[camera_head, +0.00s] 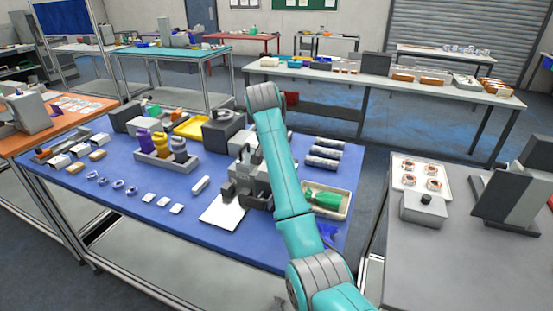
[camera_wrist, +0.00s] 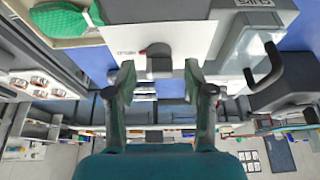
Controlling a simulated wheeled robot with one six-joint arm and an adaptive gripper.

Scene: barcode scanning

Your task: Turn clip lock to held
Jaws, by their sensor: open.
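In the wrist view a small grey block with a dark red part (camera_wrist: 158,62) sits on a white panel (camera_wrist: 190,30). It looks like the clip lock, but its setting cannot be read. Small lettering stands to its left. My gripper (camera_wrist: 159,78) is open, with one finger on each side of this block. I cannot tell whether either finger touches it. In the head view my gripper is largely hidden behind my arm, over a grey fixture (camera_head: 246,185) on the blue table (camera_head: 125,205).
A grey device with a dark handle (camera_wrist: 268,70) stands close on the right in the wrist view. A tray (camera_head: 345,211) with a green item (camera_head: 322,197) lies right of my arm.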

